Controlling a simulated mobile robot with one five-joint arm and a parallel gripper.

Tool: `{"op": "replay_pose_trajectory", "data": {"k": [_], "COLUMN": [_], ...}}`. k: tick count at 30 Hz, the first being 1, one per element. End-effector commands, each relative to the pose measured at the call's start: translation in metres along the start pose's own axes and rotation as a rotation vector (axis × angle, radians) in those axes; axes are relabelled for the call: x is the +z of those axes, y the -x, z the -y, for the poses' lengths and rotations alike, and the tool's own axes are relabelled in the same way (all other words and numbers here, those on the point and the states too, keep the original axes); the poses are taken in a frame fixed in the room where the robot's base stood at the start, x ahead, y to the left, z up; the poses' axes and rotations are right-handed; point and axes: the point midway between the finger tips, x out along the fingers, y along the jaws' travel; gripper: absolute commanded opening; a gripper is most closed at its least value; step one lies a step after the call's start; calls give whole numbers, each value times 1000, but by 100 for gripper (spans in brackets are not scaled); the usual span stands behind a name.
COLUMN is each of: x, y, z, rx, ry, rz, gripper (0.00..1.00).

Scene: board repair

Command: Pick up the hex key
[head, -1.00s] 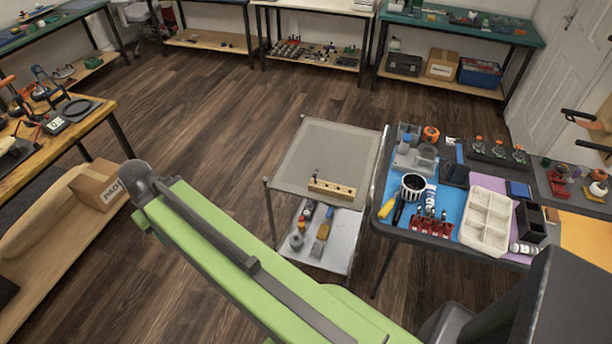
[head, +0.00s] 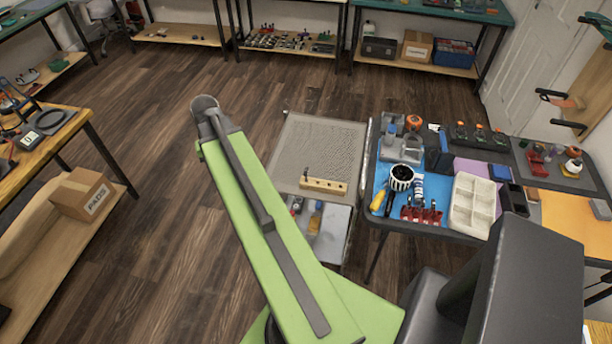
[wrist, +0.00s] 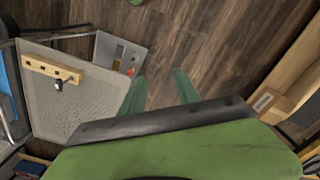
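A small dark upright piece, likely the hex key (head: 306,173), stands at the left end of a wooden block (head: 327,186) with holes. It is too small to make out its shape. The block lies on the grey perforated top of a cart (head: 318,145). In the wrist view the block (wrist: 40,68) is at the upper left, with the dark piece (wrist: 59,85) at its edge. My gripper (wrist: 160,82) shows two greenish fingers spread apart with only floor between them. It is off to the right of the cart top in that view and apart from it. The gripper is hidden in the head view.
A table (head: 375,221) with a white divided tray (head: 471,205), a striped cup (head: 401,178) and several tools stands right of the cart. The cart's lower shelf (head: 334,235) holds items. A cardboard box (head: 82,194) sits on a low shelf at left. Floor between is clear.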

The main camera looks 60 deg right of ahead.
Motion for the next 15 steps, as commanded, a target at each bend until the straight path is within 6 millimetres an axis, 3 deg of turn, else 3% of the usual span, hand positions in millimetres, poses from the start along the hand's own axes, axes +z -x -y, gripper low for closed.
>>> {"op": "replay_pose_trajectory", "data": {"k": [1,3,6,10,12,15], "x": [-12,-17,-13,-1,3,6], "y": [16,24,34,40,41,41], "z": [-54,-118,-195,-258,-275,-283], "rx": [0,0,0,-1,-1,0], "ry": [-116,-257,-424,-562,-600,-618], "rz": [0,0,0,0,0,0], "gripper": [38,38,38,38,38,38]}}
